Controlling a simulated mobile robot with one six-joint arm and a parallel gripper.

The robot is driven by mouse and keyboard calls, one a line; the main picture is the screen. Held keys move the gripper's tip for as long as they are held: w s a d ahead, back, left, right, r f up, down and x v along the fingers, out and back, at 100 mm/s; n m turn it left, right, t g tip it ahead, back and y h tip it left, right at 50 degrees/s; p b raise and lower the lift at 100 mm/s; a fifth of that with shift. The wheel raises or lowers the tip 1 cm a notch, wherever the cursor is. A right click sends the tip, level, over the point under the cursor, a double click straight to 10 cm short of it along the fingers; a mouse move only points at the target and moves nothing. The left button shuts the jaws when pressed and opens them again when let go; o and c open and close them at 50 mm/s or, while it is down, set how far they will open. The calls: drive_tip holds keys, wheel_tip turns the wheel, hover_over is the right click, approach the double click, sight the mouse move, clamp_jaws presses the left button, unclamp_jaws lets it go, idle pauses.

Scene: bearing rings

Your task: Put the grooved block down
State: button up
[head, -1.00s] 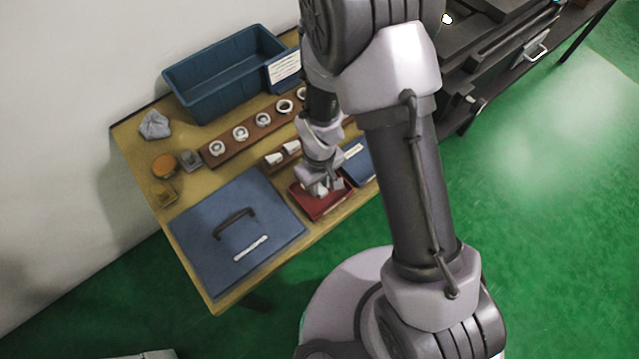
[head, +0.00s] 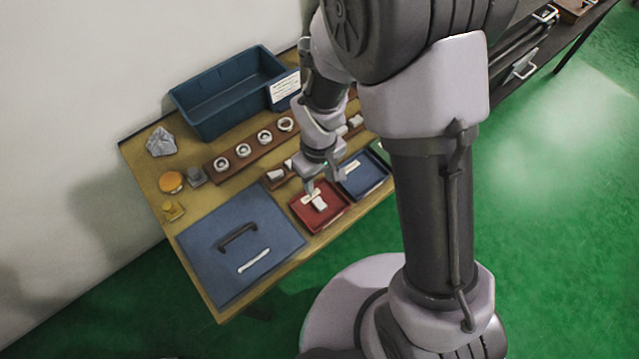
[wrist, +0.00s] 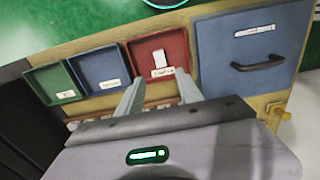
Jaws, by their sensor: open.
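The grooved block is a small pale block (head: 319,203) lying in the red tray (head: 334,219) at the table's front edge. It also shows in the wrist view (wrist: 158,58), inside the red tray (wrist: 180,47) behind a white label. Its groove is too small to make out. My gripper (head: 325,180) is above the back of the red tray, apart from the block. In the wrist view my gripper (wrist: 157,90) has its two fingers spread with nothing between them.
A blue tray (head: 378,186) is right of the red one, and a blue panel with a dark handle (head: 205,250) is left. Behind are a brown rack (head: 252,150) of pale rings and a large blue bin (head: 215,121). The wrist view also shows a green tray (wrist: 65,75).

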drive_tip(key=d+r+m+t, duration=0.2)
drive_tip(key=d+r+m, duration=0.15)
drive_tip(key=r, duration=0.95)
drive_tip(key=s+d+r+m+t+y, duration=0.2)
drive_tip(key=s+r+m, duration=0.5)
drive_tip(key=s+r, duration=0.4)
wheel_tip(320, 180, up, 4)
drive_tip(key=shift+s+d+f+m+t, duration=0.2)
drive_tip(key=shift+s+d+m+t, duration=0.15)
drive_tip(key=shift+d+t, duration=0.45)
drive_tip(key=shift+a+f, duration=0.1)
